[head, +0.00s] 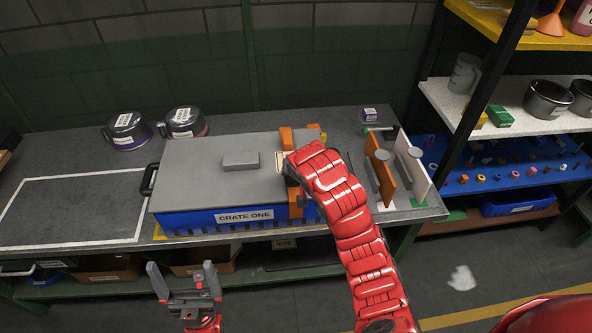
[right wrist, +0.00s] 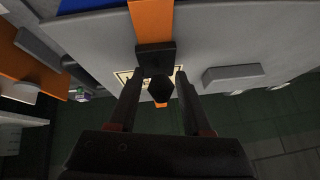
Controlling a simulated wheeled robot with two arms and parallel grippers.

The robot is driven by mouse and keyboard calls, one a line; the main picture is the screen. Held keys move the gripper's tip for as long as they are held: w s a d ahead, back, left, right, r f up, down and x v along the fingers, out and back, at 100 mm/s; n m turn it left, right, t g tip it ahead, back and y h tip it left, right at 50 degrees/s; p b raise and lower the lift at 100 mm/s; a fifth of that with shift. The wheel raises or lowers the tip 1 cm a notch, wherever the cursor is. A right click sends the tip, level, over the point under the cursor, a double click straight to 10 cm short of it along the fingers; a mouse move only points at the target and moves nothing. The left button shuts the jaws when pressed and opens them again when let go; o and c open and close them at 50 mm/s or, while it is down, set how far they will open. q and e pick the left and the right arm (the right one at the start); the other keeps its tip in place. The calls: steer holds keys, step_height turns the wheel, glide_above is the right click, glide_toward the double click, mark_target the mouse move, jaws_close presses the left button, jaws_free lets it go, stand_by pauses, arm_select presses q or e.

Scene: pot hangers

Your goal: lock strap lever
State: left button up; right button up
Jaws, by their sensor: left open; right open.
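The blue crate marked CRATE ONE (head: 185,221) sits on the workbench with its grey lid (head: 200,187) on. An orange strap (head: 296,211) runs over the crate's right part; it also shows in the right wrist view (right wrist: 152,20). In that view, a black strap lever or buckle (right wrist: 155,58) lies on the strap. My right gripper (right wrist: 158,80) is open, its two dark fingers on either side of the dark lever part; contact is unclear. In the head view my red right forearm hides most of that spot. My left gripper (head: 182,272) is open and empty, in front of the bench.
Two dark lidded pots (head: 127,130) (head: 184,122) stand behind the crate's left. Orange and white upright panels (head: 380,172) stand right of the crate. A shelf rack (head: 520,120) is at the right. The white-outlined bench area (head: 70,210) at left is clear.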

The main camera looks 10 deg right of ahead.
steer(key=shift+s+r, duration=0.15)
steer(key=shift+r, duration=0.1)
steer(key=v, duration=0.3)
steer(key=shift+d+r, duration=0.1)
steer(key=shift+r, duration=0.15)
steer(key=a+p+v, duration=0.1)
steer(key=p+v, duration=0.6)
steer(key=v, duration=0.6)
steer(key=shift+s+d, duration=0.25)
steer(key=shift+d, duration=0.2)
steer(key=shift+o, duration=0.2)
